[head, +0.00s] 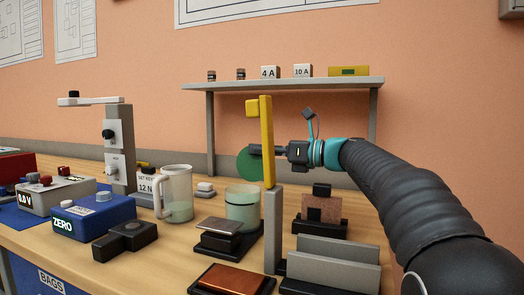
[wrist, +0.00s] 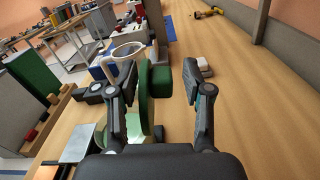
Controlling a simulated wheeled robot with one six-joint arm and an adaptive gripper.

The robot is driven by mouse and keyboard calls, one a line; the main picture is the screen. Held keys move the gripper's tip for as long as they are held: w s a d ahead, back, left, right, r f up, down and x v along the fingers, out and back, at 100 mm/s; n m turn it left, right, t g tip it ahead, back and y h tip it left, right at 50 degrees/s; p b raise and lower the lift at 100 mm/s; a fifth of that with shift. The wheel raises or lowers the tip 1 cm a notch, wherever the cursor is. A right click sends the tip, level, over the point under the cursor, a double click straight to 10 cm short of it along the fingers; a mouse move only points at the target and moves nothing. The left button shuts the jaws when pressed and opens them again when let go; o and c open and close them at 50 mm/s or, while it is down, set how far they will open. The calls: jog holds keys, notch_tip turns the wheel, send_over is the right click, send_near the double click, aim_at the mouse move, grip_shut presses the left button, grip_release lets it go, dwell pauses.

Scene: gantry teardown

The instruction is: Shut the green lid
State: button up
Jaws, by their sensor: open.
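The green lid (head: 246,163) is a round disc standing upright at the back of a pale glass jar (head: 242,210), whose top is open. In the wrist view the lid (wrist: 144,100) is seen nearly edge-on, with a dark green knob (wrist: 160,80) on its right face. The jar (wrist: 122,128) shows below it. My gripper (wrist: 160,70) is open, with the lid and knob between its fingers; I cannot tell whether either finger touches. In the head view my gripper (head: 257,150) reaches in from the right, partly hidden by a yellow upright.
The yellow upright (head: 267,140) on a grey post stands in front of my gripper. A clear jug (head: 176,195) stands left of the jar, and a grey slotted block (head: 333,262) to the right. A shelf (head: 285,83) is behind. The wrist view shows bare bench (wrist: 245,110) at right.

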jog(key=shift+a, duration=0.2)
grip_shut()
dwell(0.6)
